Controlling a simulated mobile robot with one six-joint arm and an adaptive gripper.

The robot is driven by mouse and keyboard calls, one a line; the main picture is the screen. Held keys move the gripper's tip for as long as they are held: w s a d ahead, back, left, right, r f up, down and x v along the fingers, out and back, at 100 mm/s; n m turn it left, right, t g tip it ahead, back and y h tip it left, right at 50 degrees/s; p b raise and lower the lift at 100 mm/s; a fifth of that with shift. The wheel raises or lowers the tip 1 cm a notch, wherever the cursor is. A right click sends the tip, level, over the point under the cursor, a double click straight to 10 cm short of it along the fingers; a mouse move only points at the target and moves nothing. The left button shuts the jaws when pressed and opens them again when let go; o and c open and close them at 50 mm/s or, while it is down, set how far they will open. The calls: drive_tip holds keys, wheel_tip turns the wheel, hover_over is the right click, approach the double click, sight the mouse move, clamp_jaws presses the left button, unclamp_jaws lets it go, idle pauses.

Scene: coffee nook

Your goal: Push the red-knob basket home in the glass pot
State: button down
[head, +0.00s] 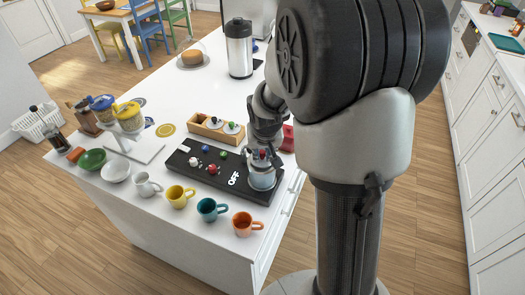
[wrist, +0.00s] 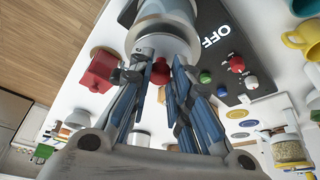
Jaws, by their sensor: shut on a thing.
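The glass pot (head: 262,177) stands at the right end of the black panel marked OFF. In the wrist view the pot (wrist: 160,15) is at the top, with a pale round top facing my gripper. My gripper (head: 262,152) is directly above the pot, pointing down. In the wrist view the fingertips of my gripper (wrist: 161,68) are closed around the red knob (wrist: 160,72) of the basket. The basket's body is hidden at the pot's mouth, so I cannot tell how deep it sits.
The black panel (head: 180,158) also carries red, green and blue knobs. A wooden box (head: 203,130) stands behind it, and a red box (wrist: 101,70) is close beside the gripper. Cups, including an orange one (head: 243,224), line the front edge. A steel flask (head: 239,48) stands farther back.

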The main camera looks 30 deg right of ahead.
drive_tip(key=shift+f+b, duration=0.4)
drive_tip(key=shift+f, duration=0.05)
idle(0.3)
drive_tip(key=c, duration=1.4)
unclamp_jaws()
drive_tip(key=shift+v, duration=6.05)
drive_tip(key=shift+d, duration=0.1)
